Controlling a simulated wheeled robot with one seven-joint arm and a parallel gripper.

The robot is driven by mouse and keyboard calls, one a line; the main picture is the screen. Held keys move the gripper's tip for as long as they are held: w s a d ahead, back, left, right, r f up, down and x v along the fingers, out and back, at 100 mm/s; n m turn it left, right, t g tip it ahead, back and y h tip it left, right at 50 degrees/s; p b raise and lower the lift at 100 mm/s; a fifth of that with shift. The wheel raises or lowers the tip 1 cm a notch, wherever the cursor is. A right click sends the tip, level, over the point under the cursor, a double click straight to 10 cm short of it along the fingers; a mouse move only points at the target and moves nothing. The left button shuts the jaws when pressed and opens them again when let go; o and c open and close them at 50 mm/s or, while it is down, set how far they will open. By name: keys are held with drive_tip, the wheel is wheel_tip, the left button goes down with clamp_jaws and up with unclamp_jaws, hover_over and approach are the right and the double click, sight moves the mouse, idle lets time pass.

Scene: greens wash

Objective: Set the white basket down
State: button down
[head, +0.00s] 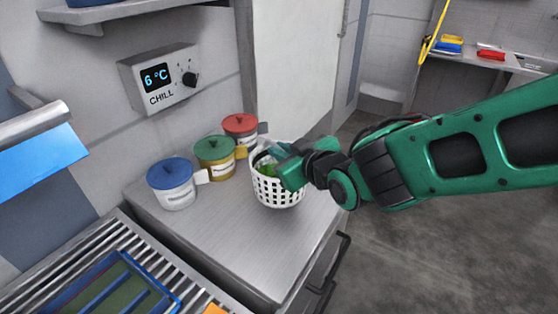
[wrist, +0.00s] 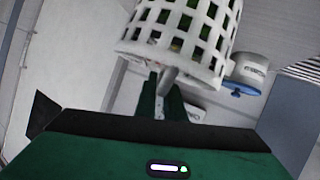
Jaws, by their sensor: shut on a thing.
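The white basket (head: 277,191) is a round lattice basket with green leaves (head: 265,168) inside. In the head view it is upright at the right part of the grey metal counter (head: 245,248). I cannot tell whether its base touches the counter. The fingertips are partly hidden by the basket.
Lidded pots in blue (head: 172,185), green (head: 215,157) and red (head: 240,130) stand left of and behind the basket. A roller rack with a blue-framed tray (head: 118,284) is at the lower left. The counter's front part is clear. A CHILL panel (head: 160,78) hangs on the wall.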

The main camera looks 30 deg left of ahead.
drive_tip(key=shift+f, duration=1.8)
drive_tip(key=c, duration=1.8)
unclamp_jaws()
drive_tip(key=shift+c, duration=0.2)
drive_tip(key=shift+s+d+r, duration=0.1)
drive_tip(key=shift+d+r, duration=0.05)
drive_tip(key=shift+r, duration=0.1)
drive_tip(key=v, duration=1.1)
drive_tip(key=shift+d, duration=0.25)
drive_tip(key=shift+r, duration=0.1)
